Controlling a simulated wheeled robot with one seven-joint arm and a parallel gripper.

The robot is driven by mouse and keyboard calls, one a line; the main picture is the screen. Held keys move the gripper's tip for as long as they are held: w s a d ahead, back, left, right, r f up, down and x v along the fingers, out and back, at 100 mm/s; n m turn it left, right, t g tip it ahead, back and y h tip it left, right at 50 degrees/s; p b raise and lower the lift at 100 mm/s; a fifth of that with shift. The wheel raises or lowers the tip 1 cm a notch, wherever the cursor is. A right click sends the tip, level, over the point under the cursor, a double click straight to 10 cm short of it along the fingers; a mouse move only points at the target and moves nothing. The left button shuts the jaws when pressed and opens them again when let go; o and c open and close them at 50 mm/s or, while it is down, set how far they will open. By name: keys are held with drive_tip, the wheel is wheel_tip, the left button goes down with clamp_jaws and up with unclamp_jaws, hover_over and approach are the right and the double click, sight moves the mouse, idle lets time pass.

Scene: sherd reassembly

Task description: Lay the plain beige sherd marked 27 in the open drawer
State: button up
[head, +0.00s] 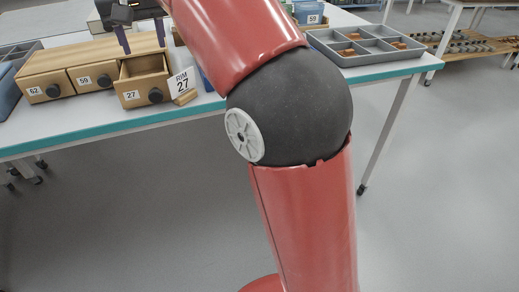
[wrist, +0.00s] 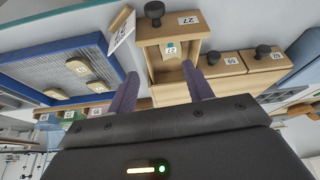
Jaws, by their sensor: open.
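The open drawer marked 27 (head: 143,80) juts from the front of a wooden drawer cabinet; it also shows in the wrist view (wrist: 188,32). A beige sherd (wrist: 173,66) with a pale label and a teal dot lies inside the drawer in the wrist view. In the head view the sherd cannot be made out. My gripper (head: 141,34) is open above the cabinet, and its two dark purple fingers are apart with nothing between them. In the wrist view my gripper (wrist: 160,69) points toward the drawer, with the sherd beyond the fingertips.
A card reading RM 27 (head: 182,81) stands right beside the drawer. A blue mesh-bottomed tray (wrist: 50,50) holds several labelled sherds. A grey compartment tray (head: 350,62) sits at the table's right.

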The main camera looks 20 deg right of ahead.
drive_tip(key=s+d+f, duration=0.8)
drive_tip(key=s+f, duration=0.3)
drive_tip(key=s, duration=0.2)
drive_tip(key=s+d+f+t, duration=0.1)
drive_tip(key=s+d+f, duration=0.6)
drive_tip(key=s+f, duration=0.3)
drive_tip(key=s, duration=0.4)
drive_tip(key=shift+d+f+m, duration=0.35)
drive_tip(key=shift+m, duration=0.05)
drive_tip(key=shift+c, duration=0.3)
